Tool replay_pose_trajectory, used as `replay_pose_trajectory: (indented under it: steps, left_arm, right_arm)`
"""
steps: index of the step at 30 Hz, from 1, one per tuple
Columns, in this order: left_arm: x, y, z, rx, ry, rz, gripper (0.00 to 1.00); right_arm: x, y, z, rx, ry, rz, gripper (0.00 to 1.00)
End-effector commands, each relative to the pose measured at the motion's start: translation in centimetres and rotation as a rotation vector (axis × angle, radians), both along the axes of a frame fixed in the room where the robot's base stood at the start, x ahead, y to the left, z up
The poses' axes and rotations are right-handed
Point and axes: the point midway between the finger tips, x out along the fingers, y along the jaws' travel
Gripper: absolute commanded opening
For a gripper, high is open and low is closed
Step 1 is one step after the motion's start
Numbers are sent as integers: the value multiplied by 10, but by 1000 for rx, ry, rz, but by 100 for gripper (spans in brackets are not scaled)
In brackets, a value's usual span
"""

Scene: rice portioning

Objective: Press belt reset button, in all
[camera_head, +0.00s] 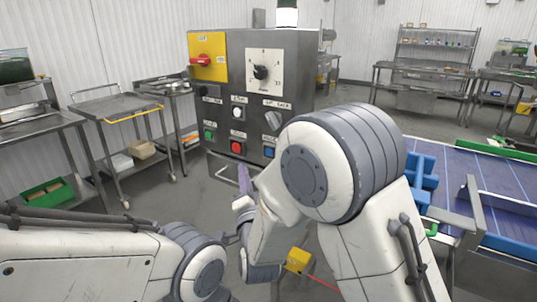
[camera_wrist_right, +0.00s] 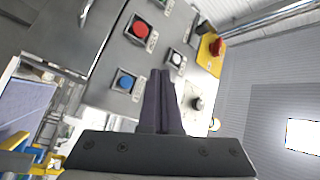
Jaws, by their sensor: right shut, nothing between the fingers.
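A grey control panel (camera_head: 224,100) stands ahead in the head view. Its lower part carries a green button (camera_head: 209,134), a red button (camera_head: 237,147), a blue button (camera_head: 269,152) and a white button (camera_head: 238,113). The labels are too small to read, so I cannot tell which is the belt reset. My right gripper (camera_head: 244,180) is shut and empty, partly behind my arm, low in front of the panel. In the right wrist view its fingertips (camera_wrist_right: 160,74) appear beside the blue button (camera_wrist_right: 125,82), with the red button (camera_wrist_right: 140,28) farther up. I see no contact.
The panel also has a red switch on a yellow plate (camera_head: 208,62), a black dial (camera_head: 261,72) and a grey selector (camera_head: 272,120). A purple conveyor belt (camera_head: 500,185) with blue parts lies at right. Metal carts (camera_head: 115,105) stand at left; floor shows between.

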Motion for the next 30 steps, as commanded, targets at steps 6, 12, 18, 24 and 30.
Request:
replay_pose_trajectory:
  steps: [6, 12, 18, 24, 30]
  left_arm:
    - [0, 0, 2, 0, 0, 0, 0]
    - [0, 0, 10, 0, 0, 0, 0]
    - [0, 0, 19, 0, 0, 0, 0]
    - [0, 0, 12, 0, 0, 0, 0]
    - [0, 0, 11, 0, 0, 0, 0]
  right_arm:
    - [4, -3, 1, -1, 2, -1, 0]
    - [22, -17, 2, -2, 1, -4, 0]
    - [45, -34, 2, -2, 2, -3, 0]
    - [63, -46, -1, -1, 0, -2, 0]
    - [70, -51, 0, -2, 0, 0, 0]
